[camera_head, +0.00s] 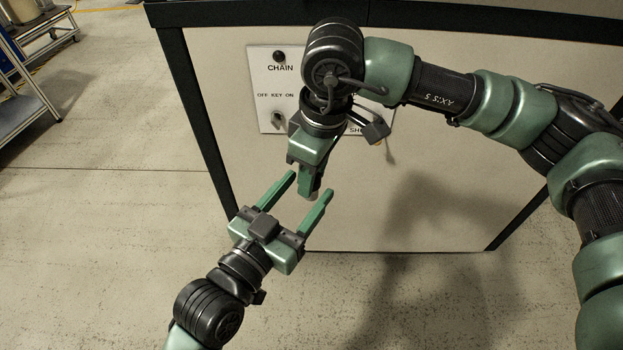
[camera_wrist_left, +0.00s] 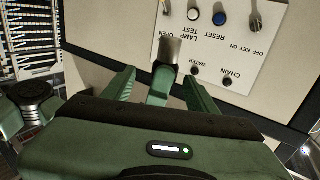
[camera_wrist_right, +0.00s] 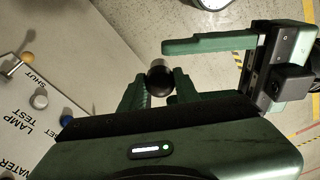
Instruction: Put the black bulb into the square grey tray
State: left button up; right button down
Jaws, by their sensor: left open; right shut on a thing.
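The black bulb (camera_wrist_right: 159,82) is held between the fingers of my right gripper (camera_wrist_right: 159,90) in the right wrist view. Its silvery metal end (camera_wrist_left: 171,50) shows in the left wrist view, and a pale tip (camera_head: 313,196) shows below my right gripper (camera_head: 309,184) in the head view. My left gripper (camera_head: 309,185) is open, with its fingers on either side of the right gripper's tip. I cannot tell whether they touch the bulb. The square grey tray is not in view.
A control panel (camera_head: 262,85) with knobs and buttons is on the front of a large beige cabinet (camera_head: 440,150), close behind the grippers. The floor (camera_head: 110,230) at left is clear.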

pick_arm(q)
jog(key=shift+x, duration=1.65)
grip_shut()
jog(key=shift+s+d, duration=0.1)
pick_arm(e)
jog(key=c, duration=0.9)
grip_release()
jog(key=shift+c, duration=0.2)
jog(key=shift+w+r, duration=0.1)
jog(key=shift+r, duration=0.1)
